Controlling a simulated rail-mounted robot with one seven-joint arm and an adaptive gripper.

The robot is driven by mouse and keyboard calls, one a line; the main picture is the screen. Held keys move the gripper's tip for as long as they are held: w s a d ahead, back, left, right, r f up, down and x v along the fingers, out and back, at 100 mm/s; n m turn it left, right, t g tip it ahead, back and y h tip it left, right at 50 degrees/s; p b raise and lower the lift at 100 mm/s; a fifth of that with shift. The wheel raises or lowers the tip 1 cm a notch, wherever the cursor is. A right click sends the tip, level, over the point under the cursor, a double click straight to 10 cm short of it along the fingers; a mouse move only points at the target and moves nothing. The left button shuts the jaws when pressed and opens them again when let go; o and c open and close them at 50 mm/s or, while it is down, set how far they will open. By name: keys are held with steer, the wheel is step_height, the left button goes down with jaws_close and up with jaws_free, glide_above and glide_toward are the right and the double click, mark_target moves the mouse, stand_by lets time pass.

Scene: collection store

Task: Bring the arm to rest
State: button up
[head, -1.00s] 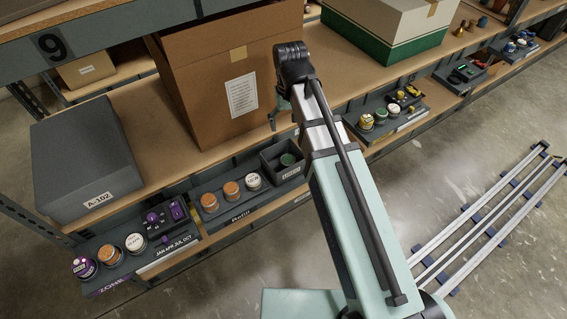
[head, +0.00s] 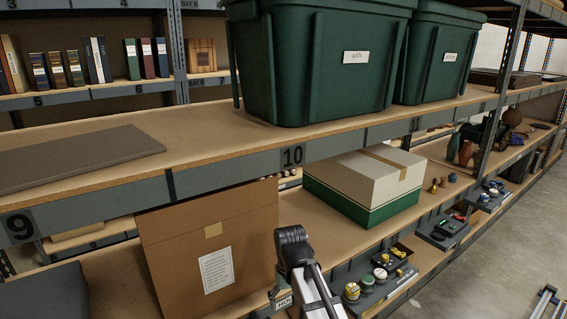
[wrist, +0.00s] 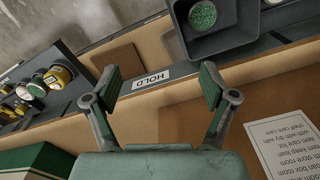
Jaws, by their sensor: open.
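My gripper (wrist: 160,88) shows in the wrist view with its two fingers wide apart and nothing between them. It hangs above the shelf edge, near a label reading HOLD (wrist: 152,78). A dark bin with a green round thing (wrist: 203,14) lies beyond the right finger. In the head view my arm (head: 296,262) reaches in from the bottom, its end just right of a large brown cardboard box (head: 185,255). The gripper's fingers are not clear in that view.
A white and green box (head: 365,180) stands to the right on the same shelf. Green bins (head: 315,60) stand on the shelf above. Trays with small jars (head: 372,280) line the lower edge. The floor (head: 470,270) shows at right.

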steer(key=s+d+f+m, duration=0.1)
steer(key=s+d+f, duration=0.35)
steer(key=f, duration=0.35)
steer(key=s+d+f+m, duration=0.1)
steer(key=s+d+f, duration=0.2)
steer(key=d+f, duration=0.45)
steer(key=s+d+f+m, duration=0.1)
steer(key=s+d+f, duration=0.25)
steer(key=f, duration=0.65)
steer(key=s+f+g, duration=0.2)
steer(key=s+f, duration=0.3)
steer(key=s, duration=0.4)
steer(key=s+f+g, duration=0.2)
steer(key=s+f, duration=0.3)
steer(key=s, duration=0.4)
steer(key=s+f+g+p, duration=0.1)
steer(key=s+f+g, duration=0.1)
steer(key=s+f, duration=0.3)
steer(key=s, duration=0.4)
steer(key=shift+s+g, duration=0.2)
steer(key=shift+g, duration=0.2)
